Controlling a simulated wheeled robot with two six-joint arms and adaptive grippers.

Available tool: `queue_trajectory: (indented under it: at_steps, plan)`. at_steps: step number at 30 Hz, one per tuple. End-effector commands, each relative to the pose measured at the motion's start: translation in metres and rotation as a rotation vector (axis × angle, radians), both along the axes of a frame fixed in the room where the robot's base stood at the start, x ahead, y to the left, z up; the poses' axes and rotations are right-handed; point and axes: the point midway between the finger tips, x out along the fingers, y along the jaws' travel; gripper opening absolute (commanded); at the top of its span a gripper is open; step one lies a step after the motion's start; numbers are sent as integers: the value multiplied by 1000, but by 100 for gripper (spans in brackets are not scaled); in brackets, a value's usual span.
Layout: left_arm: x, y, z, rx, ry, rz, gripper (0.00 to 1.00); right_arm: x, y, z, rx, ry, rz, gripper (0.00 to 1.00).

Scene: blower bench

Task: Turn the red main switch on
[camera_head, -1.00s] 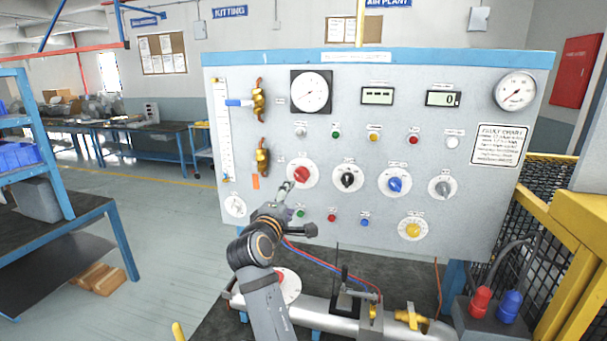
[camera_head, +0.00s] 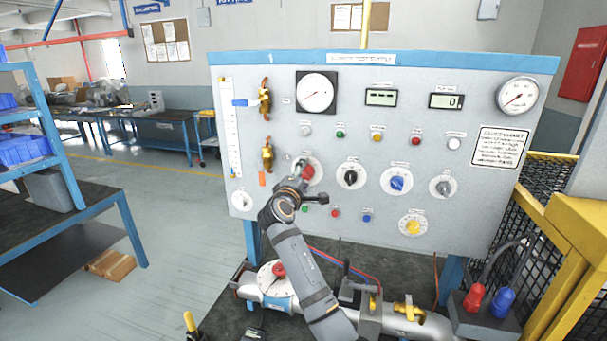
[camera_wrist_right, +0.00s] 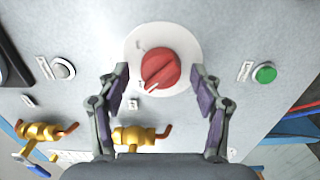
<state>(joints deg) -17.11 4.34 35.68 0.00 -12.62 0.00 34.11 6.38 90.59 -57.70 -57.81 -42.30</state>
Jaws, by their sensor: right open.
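The red main switch (camera_head: 308,173) is a red knob on a round white dial on the panel, partly covered by my right gripper in the head view. My right gripper (camera_head: 298,168) is at the switch. In the right wrist view the red knob (camera_wrist_right: 161,67) lies between the two open fingers of the right gripper (camera_wrist_right: 160,77), one on each side, with a gap showing to each. A white line on the knob points to the lower left of that picture. Whether the fingertips reach beside the knob or stop short is hard to tell. My left gripper is not in view.
A black knob (camera_head: 350,177) and a blue knob (camera_head: 397,182) sit right of the switch. Brass valves (camera_head: 267,153) stand out from the panel at its left. A silver pipe (camera_head: 400,319) runs below. A yellow guard (camera_head: 567,215) stands at the right.

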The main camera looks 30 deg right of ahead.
Motion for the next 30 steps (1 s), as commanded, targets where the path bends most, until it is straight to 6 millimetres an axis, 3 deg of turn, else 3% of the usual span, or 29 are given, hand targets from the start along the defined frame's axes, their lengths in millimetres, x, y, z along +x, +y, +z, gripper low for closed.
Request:
queue_trajectory:
  at_steps: [4,16,23,30]
  plan:
    - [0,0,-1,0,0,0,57,0,0,0,0,0,0,66]
    - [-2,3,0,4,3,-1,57,0,0,-1,0,0,0,11]
    - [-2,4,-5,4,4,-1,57,0,1,-2,13,-14,0,11]
    - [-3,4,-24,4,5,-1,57,0,1,-6,85,-100,1,11]
